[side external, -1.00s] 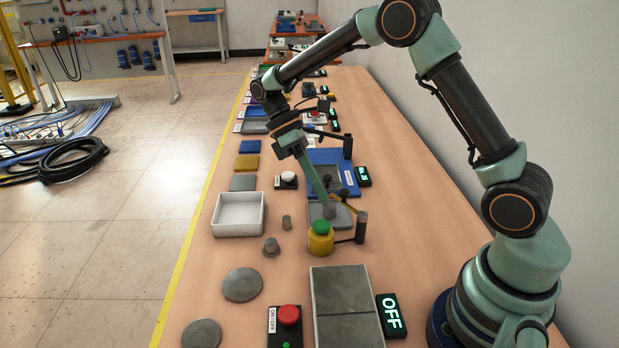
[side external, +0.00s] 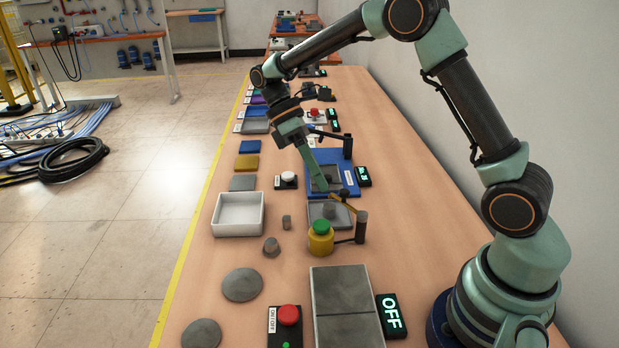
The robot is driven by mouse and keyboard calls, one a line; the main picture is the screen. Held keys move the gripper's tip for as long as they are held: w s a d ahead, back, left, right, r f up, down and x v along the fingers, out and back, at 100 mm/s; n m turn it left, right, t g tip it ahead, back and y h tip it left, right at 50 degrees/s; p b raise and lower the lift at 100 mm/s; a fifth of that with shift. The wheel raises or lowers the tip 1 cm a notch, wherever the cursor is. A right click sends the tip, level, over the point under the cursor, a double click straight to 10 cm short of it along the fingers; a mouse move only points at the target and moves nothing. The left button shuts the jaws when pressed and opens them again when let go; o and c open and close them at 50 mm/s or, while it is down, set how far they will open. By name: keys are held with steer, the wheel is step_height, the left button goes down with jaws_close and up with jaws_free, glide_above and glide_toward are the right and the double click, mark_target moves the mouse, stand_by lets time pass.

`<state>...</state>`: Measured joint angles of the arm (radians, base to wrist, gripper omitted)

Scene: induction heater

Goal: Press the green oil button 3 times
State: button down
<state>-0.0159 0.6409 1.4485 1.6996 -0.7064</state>
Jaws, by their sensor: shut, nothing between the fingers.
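The green oil button (side external: 321,227) is the round top of a yellow cylinder (side external: 320,243) standing upright on the table, with a dark post and arm at its right. My gripper (side external: 320,188) is shut and empty. In the picture it is above the green button and apart from it, in front of the blue plate. Its fingers are narrow and point down; the exact height over the table is hard to tell.
A white tray (side external: 239,214) is at left. A grey block (side external: 345,303), a red on/off button (side external: 289,315) and a display reading OFF (side external: 391,315) are in front. A blue plate (side external: 347,161) lies behind. Bare table (side external: 420,205) is at right.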

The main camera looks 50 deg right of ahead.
mark_target(317, 224)
steer(key=shift+f, duration=3.7)
steer(key=shift+f, duration=0.1)
steer(key=shift+a+f, duration=0.1)
steer(key=shift+f, duration=0.2)
steer(key=shift+f, duration=0.5)
steer(key=shift+r, duration=0.95)
steer(key=shift+r, duration=2.5)
